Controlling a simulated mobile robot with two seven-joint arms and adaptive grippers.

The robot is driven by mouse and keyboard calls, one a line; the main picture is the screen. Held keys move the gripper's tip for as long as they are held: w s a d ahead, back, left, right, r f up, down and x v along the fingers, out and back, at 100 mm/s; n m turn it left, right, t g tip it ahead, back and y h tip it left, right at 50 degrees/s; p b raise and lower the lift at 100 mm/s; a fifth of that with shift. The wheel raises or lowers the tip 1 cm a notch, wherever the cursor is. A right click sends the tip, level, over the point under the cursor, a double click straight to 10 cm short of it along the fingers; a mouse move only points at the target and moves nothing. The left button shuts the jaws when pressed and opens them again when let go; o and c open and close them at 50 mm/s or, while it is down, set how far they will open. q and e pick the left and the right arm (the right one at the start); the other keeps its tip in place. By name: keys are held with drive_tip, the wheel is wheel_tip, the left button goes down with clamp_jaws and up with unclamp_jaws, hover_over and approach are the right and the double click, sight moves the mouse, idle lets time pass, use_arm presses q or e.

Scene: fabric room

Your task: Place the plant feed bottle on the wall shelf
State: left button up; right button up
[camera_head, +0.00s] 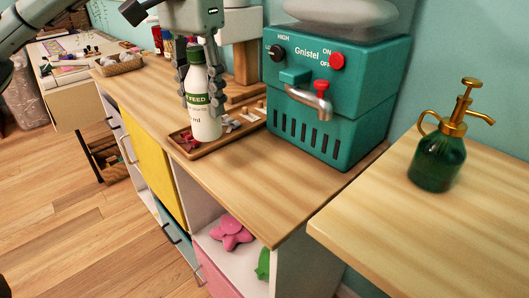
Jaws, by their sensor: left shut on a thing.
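The plant feed bottle (203,118) is white with a green cap and a green label band. My left gripper (201,88) comes down from above and is shut on it, with a finger on either side. The bottle is upright over the wooden tray (207,143) on the counter; I cannot tell whether its base touches the tray. The wall shelf cannot be made out for certain; the wooden surface with the spray bottle (350,211) at the right may be it. My right gripper is not in view.
A teal machine (318,143) with a tap stands right of the bottle. A green glass spray bottle (437,160) with brass top stands on the right surface, whose front part is clear. A wicker basket (119,66) sits at the counter's far left.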

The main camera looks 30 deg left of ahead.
use_arm(q)
drive_tip(key=w+d+f, duration=0.1)
drive_tip(key=d+f, duration=0.1)
drive_tip(key=f, duration=0.1)
drive_tip(key=w+d+f, duration=0.2)
drive_tip(key=d+f, duration=0.1)
drive_tip(key=w+d+f+b, duration=0.1)
drive_tip(key=d+f, duration=0.2)
drive_tip(key=shift+w+f, duration=0.1)
drive_tip(key=shift+w, duration=0.1)
drive_tip(key=shift+f, duration=0.2)
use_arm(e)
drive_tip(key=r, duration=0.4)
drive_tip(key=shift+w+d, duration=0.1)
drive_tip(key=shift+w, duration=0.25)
use_arm(q)
drive_tip(key=shift+f, duration=0.15)
drive_tip(key=shift+b, duration=0.3)
drive_tip(key=o, duration=1.2)
drive_tip(key=shift+o, duration=0.4)
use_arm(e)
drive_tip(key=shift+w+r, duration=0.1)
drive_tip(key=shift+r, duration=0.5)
